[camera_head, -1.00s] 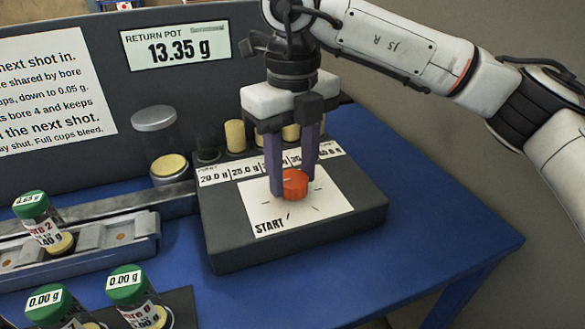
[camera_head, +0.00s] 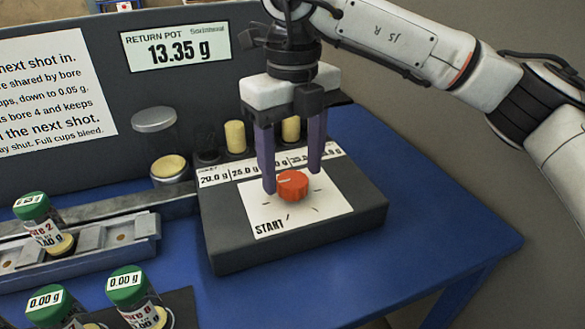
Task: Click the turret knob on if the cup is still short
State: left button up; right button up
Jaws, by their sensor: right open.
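The orange-red turret knob (camera_head: 293,188) sits on the white START card (camera_head: 265,215) on top of a dark box (camera_head: 300,247). A thin pale line shows on the knob's top. My right gripper (camera_head: 291,181) points down over the knob, open and empty. I cannot tell which vessel is the cup. My left gripper is not in view.
A display (camera_head: 175,45) reads RETURN POT 13.35 g. Two green-capped cylinders (camera_head: 128,290) at front left read 0.00 g. The blue table (camera_head: 440,215) is clear to the right.

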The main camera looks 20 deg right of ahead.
aim_at(293, 179)
notch_tip(293, 179, up, 9)
jog(key=p, duration=0.1)
dwell(0.6)
